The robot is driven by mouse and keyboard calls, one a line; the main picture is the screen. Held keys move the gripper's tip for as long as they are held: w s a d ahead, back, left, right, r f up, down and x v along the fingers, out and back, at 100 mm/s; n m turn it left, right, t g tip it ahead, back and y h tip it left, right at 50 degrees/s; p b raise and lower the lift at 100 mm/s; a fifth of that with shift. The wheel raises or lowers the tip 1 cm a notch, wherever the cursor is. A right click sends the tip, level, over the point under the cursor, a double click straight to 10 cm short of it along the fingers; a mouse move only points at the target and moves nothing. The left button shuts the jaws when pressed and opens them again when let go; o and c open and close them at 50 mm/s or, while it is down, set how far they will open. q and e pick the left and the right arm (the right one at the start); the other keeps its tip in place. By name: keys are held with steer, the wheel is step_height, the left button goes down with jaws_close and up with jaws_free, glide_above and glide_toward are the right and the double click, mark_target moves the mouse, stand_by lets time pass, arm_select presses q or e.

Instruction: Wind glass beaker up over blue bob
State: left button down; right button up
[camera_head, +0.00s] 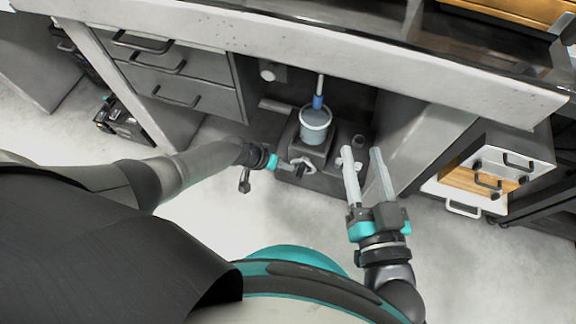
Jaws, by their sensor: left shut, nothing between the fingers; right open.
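The glass beaker (315,131) stands upright on a dark raised stand (289,138) in the recess under the table. The blue bob (318,102) hangs from a thin pale rod (320,84) over the beaker. Its lower end meets the beaker's far rim in the picture; I cannot tell whether it is inside the mouth. My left gripper (291,168) is shut and empty, close to a pale knob-like part (306,164) at the stand's front. I cannot tell whether they touch. My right gripper (363,153) is open and empty, right of the stand, fingers pointing away from me.
The table edge (300,45) runs across above the recess. A drawer unit (180,70) stands left, and a grey leg panel (420,140) is right of my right gripper. A white cabinet with an open drawer (455,192) is further right. The floor in front is clear.

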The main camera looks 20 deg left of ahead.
arm_select(q)
steer(key=shift+d, duration=0.4)
